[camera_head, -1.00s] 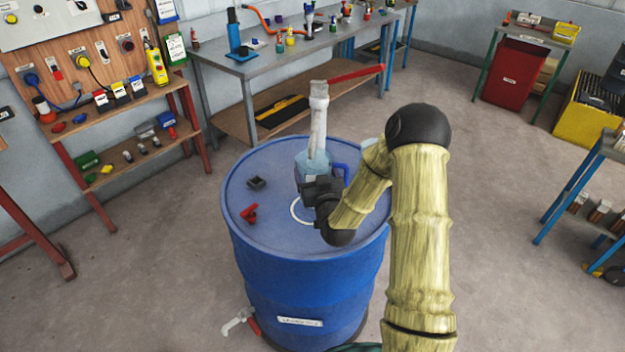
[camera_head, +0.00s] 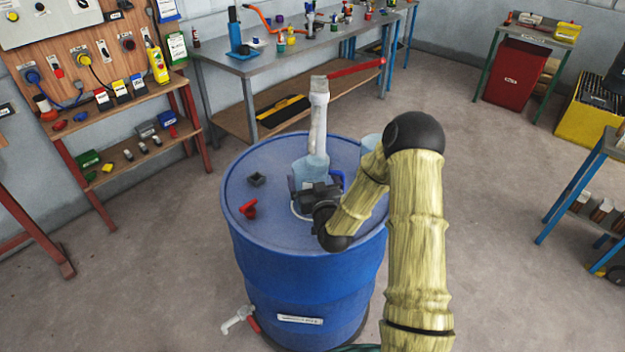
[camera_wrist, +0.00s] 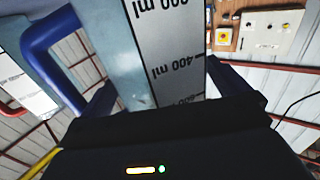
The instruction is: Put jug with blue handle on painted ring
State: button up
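The jug with blue handle (camera_head: 311,166) is a clear, bluish measuring jug on or just above the blue drum's lid. Its blue handle (camera_head: 338,180) points right. In the wrist view the jug's wall with its ml scale (camera_wrist: 170,60) fills the middle, and the blue handle (camera_wrist: 40,65) is at left. My gripper (camera_wrist: 170,95) is shut on the jug, with a dark finger on either side. The white painted ring (camera_head: 296,212) on the lid shows only as a thin arc at the jug's front left; the jug and gripper hide the rest. I cannot tell whether the jug touches the lid.
The blue drum (camera_head: 310,290) stands alone on the floor. A white pipe with a red lever (camera_head: 318,120) rises behind the jug. A red valve piece (camera_head: 248,208) and a dark block (camera_head: 256,179) lie on the lid's left. Another clear vessel (camera_head: 371,142) is partly behind my arm.

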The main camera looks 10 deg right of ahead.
jog(key=shift+a+r, duration=0.1)
jog(key=s+p, duration=0.2)
jog(key=s, duration=1)
jog(key=shift+d+p, duration=0.25)
jog(key=shift+p, duration=0.1)
dwell(0.3)
